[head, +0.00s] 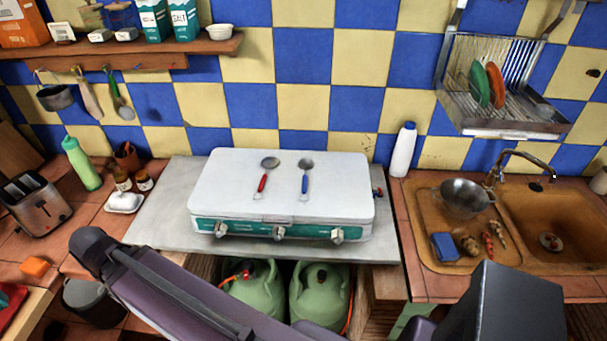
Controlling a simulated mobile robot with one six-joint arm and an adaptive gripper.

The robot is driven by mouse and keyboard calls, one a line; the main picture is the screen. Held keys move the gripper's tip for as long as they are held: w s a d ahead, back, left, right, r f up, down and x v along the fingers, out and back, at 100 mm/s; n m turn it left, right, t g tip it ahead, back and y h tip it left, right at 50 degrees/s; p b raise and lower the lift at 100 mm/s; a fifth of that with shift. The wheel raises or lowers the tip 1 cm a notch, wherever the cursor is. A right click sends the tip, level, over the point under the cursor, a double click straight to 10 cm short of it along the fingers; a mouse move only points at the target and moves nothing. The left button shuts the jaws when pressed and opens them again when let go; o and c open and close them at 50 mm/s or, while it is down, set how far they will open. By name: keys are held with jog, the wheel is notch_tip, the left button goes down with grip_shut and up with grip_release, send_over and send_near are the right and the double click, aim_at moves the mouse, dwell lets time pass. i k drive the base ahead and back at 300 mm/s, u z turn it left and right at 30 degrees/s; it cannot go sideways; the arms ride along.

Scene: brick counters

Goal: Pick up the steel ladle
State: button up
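Two ladle-like utensils with grey metal bowls lie side by side on the white lid of the stove. One has a red handle (263,183) and lies on the left. The other has a blue handle (305,182) and lies on the right. Their bowls point to the back wall and their handles to the front. A utensil with a green grip (120,98) also hangs from the shelf hooks. I cannot tell which of these is the steel ladle. My arm crosses the lower left foreground, but no gripper fingers show.
The stove (210,190) stands on a grey slab (160,225) above two green gas cylinders (320,297). A white bottle (403,150) stands to its right, near the sink (550,215) and metal bowl (463,198). A green bottle (82,165) and toaster (37,204) stand left. The lid is otherwise clear.

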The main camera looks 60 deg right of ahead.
aim_at(306, 164)
jog(key=u, duration=0.05)
jog(key=k, duration=1.9)
jog(key=z, duration=1.05)
jog(key=i, duration=1)
jog(key=z, duration=0.05)
